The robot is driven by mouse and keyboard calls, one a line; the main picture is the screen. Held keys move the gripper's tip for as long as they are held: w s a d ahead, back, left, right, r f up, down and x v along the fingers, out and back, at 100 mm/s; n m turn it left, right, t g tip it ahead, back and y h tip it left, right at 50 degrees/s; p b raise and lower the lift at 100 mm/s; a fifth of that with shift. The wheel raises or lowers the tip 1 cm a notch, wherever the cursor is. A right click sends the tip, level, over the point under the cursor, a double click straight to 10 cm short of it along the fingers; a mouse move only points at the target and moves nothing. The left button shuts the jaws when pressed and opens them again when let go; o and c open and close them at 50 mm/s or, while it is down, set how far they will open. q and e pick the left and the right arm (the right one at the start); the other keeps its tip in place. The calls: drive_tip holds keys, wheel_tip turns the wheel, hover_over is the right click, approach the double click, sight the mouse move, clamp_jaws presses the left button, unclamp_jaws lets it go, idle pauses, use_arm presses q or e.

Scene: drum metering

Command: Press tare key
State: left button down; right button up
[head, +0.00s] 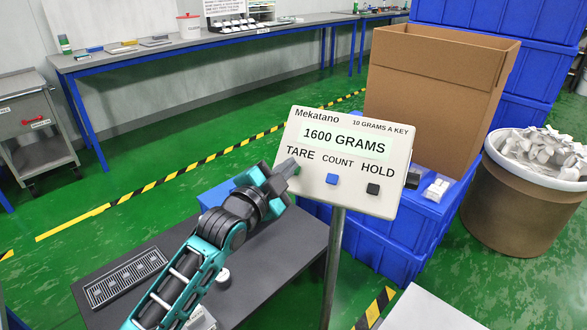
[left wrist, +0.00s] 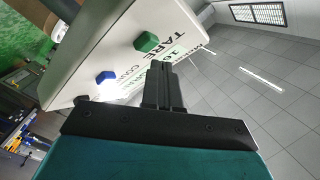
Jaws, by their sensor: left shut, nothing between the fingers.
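The scale display panel (head: 345,160) stands on a grey post and reads 1600 GRAMS. Its labels are TARE, COUNT and HOLD. The green tare key (head: 297,171) lies under TARE, partly covered by my left gripper in the head view. The blue count key (head: 332,179) and the black hold key (head: 373,189) are to its right. My left gripper (head: 286,167) is shut and empty, its tips by the tare key. In the left wrist view the gripper (left wrist: 159,68) is close to the green key (left wrist: 147,42), with a gap visible beside it; the blue key (left wrist: 106,78) also shows. My right gripper is out of view.
An open cardboard box (head: 430,95) stands on blue crates (head: 390,232) behind the panel. A drum of white pieces (head: 525,210) is at the right. A dark table (head: 262,275) lies below my left arm.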

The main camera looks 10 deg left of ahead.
use_arm(q)
drive_tip(key=shift+f, duration=0.1)
drive_tip(key=shift+w+f, duration=0.2)
drive_tip(key=shift+w, duration=0.1)
drive_tip(key=shift+w+d+f, duration=0.15)
drive_tip(key=shift+w+f, duration=0.1)
drive_tip(key=shift+f, duration=0.05)
idle(0.8)
drive_tip(key=shift+r, duration=0.1)
drive_tip(key=shift+s+r+p, duration=0.45)
drive_tip(key=shift+s+p, duration=0.1)
drive_tip(key=shift+p, duration=0.2)
drive_tip(key=s+r+p, duration=0.1)
drive_tip(key=p, duration=0.1)
drive_tip(key=s+a+r+p, duration=0.1)
drive_tip(key=s+r+p, duration=0.1)
drive_tip(key=p, duration=0.1)
drive_tip(key=shift+s+r, duration=0.25)
drive_tip(key=shift+r, duration=0.05)
